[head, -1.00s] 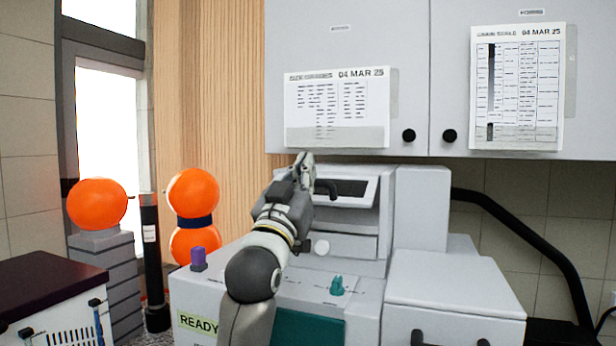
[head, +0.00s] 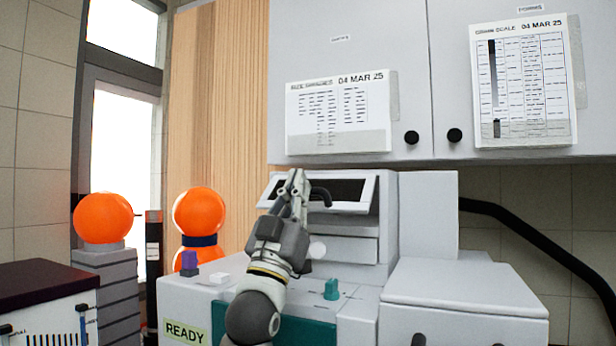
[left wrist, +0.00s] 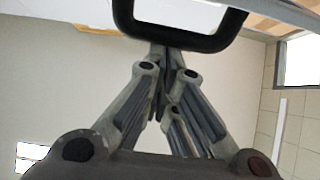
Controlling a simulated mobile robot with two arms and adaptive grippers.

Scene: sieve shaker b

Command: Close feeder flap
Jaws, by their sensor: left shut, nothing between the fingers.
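The feeder flap (head: 368,194) is a pale framed panel with a dark middle, high on the front of the grey machine. It leans out at an angle from the body. A black curved handle (head: 323,194) sticks out from it. My left gripper (head: 297,176) points up in front of the flap's left part, its closed fingers just left of the handle. In the left wrist view the fingertips (left wrist: 164,50) are together and empty, at the lower edge of the black handle loop (left wrist: 180,42). I cannot tell whether they touch it. My right gripper is out of view.
The machine's lower deck carries a teal knob (head: 331,289), a purple block (head: 189,262) and a READY label (head: 185,332). A lidded grey box (head: 465,285) stands at right. Wall cabinets (head: 390,40) hang above. Orange balls (head: 199,210) stand at left.

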